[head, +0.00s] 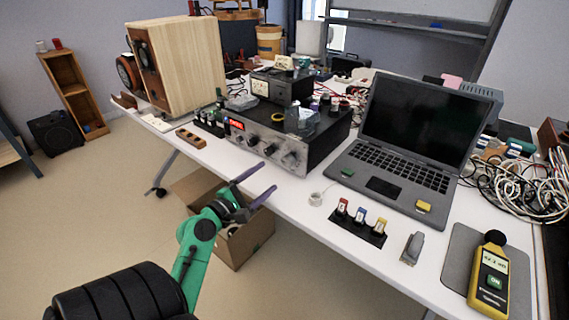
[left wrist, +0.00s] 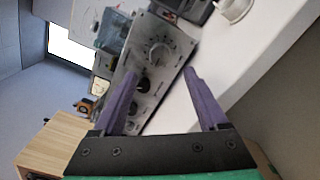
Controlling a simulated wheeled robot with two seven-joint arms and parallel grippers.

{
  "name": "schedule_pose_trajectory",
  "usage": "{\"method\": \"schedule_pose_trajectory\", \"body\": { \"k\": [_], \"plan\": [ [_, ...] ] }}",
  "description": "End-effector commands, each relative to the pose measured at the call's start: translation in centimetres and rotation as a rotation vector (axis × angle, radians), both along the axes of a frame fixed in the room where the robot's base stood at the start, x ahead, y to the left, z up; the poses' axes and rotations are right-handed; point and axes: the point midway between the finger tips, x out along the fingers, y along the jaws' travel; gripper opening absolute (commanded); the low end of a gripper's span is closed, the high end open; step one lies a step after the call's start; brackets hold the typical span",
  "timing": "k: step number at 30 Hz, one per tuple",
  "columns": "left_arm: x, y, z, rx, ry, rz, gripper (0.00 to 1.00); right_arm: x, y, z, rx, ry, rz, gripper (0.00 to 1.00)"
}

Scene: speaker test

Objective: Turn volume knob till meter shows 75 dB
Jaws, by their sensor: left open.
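The amplifier (head: 312,143) sits on the white table, its silver front panel carrying several knobs and a small red display. A large knob (head: 290,159) is at the panel's right end; it also shows in the left wrist view (left wrist: 158,53). I cannot tell which knob is the volume knob. The yellow sound meter (head: 490,277) lies on a grey mat at the front right; its digits are too small to read surely. My left gripper (head: 269,177) is open and empty, in front of the panel and apart from the knobs. My right gripper is not in view.
A wooden speaker (head: 190,62) stands at the back left. An open laptop (head: 410,130) is right of the amplifier. A cardboard box (head: 245,243) is on the floor.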

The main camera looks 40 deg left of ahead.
Motion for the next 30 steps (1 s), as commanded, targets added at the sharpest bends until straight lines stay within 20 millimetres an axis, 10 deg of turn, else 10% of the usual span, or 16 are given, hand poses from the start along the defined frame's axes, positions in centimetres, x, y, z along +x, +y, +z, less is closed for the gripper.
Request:
{"method": "schedule_pose_trajectory", "body": {
  "k": [9,20,26,30],
  "plan": [
    [7.5,0.2,0.2,0.000,-0.002,0.001,0.76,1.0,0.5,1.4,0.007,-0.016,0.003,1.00],
    [8.6,0.2,0.0,0.002,0.001,0.002,0.76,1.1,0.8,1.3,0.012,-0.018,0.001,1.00],
    [8.6,0.2,0.0,0.002,0.001,0.002,0.00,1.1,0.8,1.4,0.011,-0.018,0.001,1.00],
    [8.6,0.2,0.0,0.003,0.002,0.001,0.00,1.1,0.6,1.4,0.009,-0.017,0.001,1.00]
  ]
}}
